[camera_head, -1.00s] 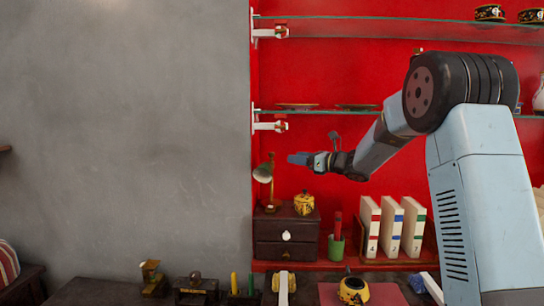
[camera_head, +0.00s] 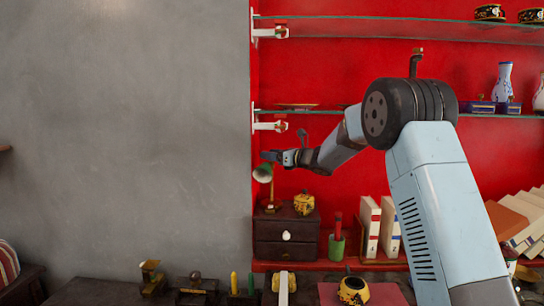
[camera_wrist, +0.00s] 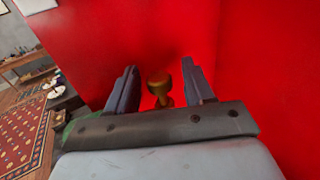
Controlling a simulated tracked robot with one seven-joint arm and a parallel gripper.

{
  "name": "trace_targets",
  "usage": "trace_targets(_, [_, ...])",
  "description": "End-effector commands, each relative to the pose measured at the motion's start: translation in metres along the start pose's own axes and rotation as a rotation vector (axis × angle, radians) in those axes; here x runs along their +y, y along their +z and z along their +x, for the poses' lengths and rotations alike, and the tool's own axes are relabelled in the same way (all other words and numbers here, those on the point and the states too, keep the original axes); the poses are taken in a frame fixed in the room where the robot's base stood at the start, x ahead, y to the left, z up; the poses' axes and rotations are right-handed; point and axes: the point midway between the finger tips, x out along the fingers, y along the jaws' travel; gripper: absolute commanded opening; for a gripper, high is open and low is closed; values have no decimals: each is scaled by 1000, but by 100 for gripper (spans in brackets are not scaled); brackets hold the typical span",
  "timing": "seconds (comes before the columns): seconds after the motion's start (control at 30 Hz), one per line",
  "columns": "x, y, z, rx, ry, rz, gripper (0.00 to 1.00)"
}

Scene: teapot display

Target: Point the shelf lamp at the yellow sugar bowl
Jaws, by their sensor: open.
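The shelf lamp has a green shade (camera_head: 264,174) with a pale opening facing down and left. It stands on the dark drawer chest at the left end of the red shelf. A yellow lidded pot with dark markings (camera_head: 304,203) stands on the chest to its right, and looks like the sugar bowl. My gripper (camera_head: 270,156) is open at the top of the lamp. In the wrist view a brass knob-like part (camera_wrist: 160,88), seemingly the lamp's, shows between the open fingers (camera_wrist: 160,68), with gaps on both sides. A green patch at lower left may be the shade.
The dark drawer chest (camera_head: 286,250) bears lamp and pot. A green cup with red sticks (camera_head: 336,246) and white binders (camera_head: 370,228) stand to its right. A glass shelf (camera_head: 330,112) runs above my gripper. Another yellow-black pot (camera_head: 352,290) is on the desk.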

Motion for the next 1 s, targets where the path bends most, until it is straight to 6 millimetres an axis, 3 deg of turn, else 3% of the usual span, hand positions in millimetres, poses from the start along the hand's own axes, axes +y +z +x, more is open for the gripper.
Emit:
trace_targets(0.13, [0,0,0,0,0,0,51])
trace_targets(0.67, [0,0,0,0,0,0,0])
trace_targets(1.0, [0,0,-1,0,-1,0,0])
